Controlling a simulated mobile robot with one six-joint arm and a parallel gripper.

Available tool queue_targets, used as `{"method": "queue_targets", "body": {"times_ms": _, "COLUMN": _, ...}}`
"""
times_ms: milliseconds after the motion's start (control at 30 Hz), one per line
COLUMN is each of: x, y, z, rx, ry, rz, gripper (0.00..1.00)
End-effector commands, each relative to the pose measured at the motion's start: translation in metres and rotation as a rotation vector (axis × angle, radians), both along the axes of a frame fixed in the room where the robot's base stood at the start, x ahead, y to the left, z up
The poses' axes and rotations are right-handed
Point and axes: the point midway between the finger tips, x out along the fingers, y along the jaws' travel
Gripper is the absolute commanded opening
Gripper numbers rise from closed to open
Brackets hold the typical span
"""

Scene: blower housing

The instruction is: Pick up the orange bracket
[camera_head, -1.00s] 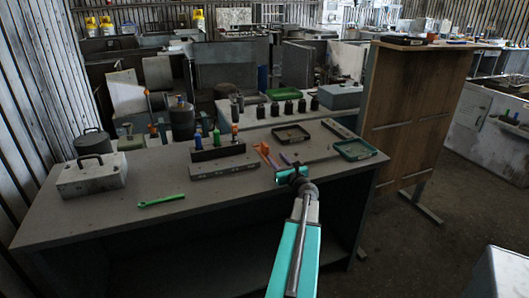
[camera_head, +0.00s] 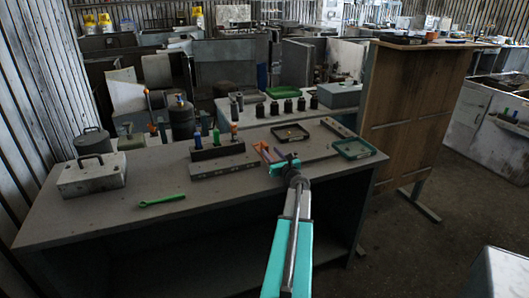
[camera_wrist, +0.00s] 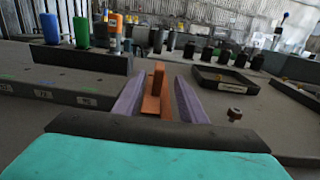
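The orange bracket (camera_head: 262,149) is on the grey workbench, just past the tip of my gripper (camera_head: 274,155) in the head view. In the wrist view the orange bracket (camera_wrist: 156,98) stands between the two purple fingers of my gripper (camera_wrist: 158,98), with an upright part rising between them. My gripper is open, with one finger on each side of the bracket. A narrow gap shows at the right finger; whether the left finger touches is unclear.
A rack with blue, green and orange-topped tools (camera_head: 216,148) stands left of the bracket. A dark tray (camera_head: 290,134) and a green-rimmed tray (camera_head: 354,148) lie to the right. A green wrench (camera_head: 161,200) lies at the left front.

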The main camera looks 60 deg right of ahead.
Motion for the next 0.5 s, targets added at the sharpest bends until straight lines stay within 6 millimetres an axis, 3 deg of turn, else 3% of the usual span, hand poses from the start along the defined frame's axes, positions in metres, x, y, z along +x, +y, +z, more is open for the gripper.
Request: {"method": "queue_targets", "body": {"times_ms": 500, "x": 0.031, "y": -0.02, "z": 0.003, "rx": 0.0, "ry": 0.0, "rz": 0.001, "gripper": 0.38}}
